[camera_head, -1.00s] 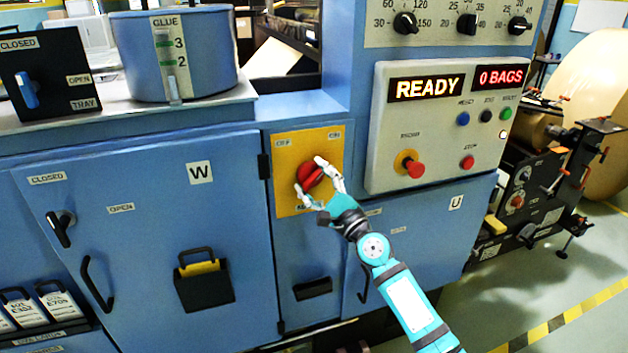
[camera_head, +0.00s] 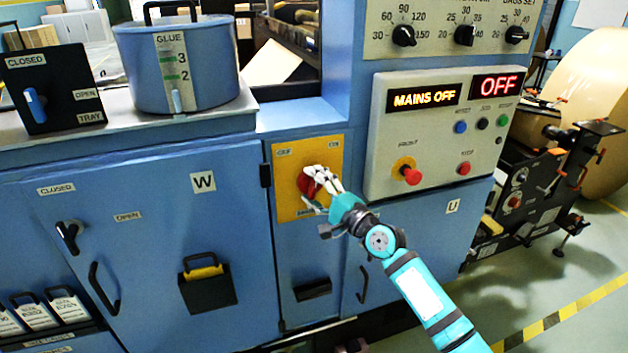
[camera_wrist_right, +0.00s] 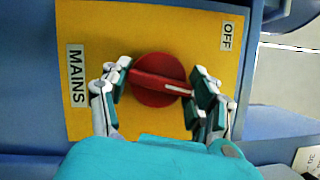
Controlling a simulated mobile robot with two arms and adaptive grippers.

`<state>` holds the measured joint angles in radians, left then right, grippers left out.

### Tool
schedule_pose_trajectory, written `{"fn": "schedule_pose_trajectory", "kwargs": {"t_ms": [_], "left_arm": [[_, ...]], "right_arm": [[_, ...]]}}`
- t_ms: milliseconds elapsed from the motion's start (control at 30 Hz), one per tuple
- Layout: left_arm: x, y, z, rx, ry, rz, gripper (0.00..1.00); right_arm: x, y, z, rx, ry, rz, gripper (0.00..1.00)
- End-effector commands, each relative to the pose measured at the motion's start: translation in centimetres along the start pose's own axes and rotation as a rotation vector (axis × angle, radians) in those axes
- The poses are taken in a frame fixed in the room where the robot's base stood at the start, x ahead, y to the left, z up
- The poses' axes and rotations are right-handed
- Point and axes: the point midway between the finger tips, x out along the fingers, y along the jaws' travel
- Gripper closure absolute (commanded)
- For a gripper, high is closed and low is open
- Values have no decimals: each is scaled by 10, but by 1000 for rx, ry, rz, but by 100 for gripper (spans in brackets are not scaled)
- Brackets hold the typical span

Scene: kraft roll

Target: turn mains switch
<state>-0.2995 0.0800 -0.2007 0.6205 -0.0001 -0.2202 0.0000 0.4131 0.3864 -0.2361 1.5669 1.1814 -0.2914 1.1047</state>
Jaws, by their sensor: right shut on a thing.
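The mains switch (camera_head: 306,184) is a red rotary knob on a yellow plate (camera_head: 290,211) on the blue machine front. In the right wrist view the red knob (camera_wrist_right: 157,80) shows a white mark on its bar, and the plate carries labels MAINS and OFF. My right gripper (camera_head: 318,187) is shut on the knob, one finger at each end of its bar in the wrist view (camera_wrist_right: 158,86). The fingers partly hide the knob in the head view. The display panel (camera_head: 425,97) reads MAINS OFF and OFF. My left gripper is not in view.
A control box (camera_head: 440,140) with a red button (camera_head: 411,175) stands out to the right of the switch. A blue glue pot (camera_head: 180,65) stands on the ledge at upper left. Blue cabinet doors (camera_head: 150,250) lie below and left. Floor is free at lower right.

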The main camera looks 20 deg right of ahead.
Motion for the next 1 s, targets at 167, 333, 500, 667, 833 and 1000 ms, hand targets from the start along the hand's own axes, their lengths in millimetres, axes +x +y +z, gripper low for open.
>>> {"fn": "schedule_pose_trajectory", "kwargs": {"t_ms": [167,333,500,667,833,1000], "left_arm": [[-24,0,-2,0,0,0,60],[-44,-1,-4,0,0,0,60],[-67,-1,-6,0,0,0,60],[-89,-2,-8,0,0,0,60],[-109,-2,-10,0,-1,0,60],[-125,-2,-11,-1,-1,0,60]], "right_arm": [[0,-4,1,-158,-1,70,71],[0,-5,2,-307,-1,133,71],[0,-6,2,-455,-1,193,71],[0,-5,2,-591,-2,252,71],[0,-4,2,-720,-2,305,71],[0,-2,2,-822,-3,347,71]]}}
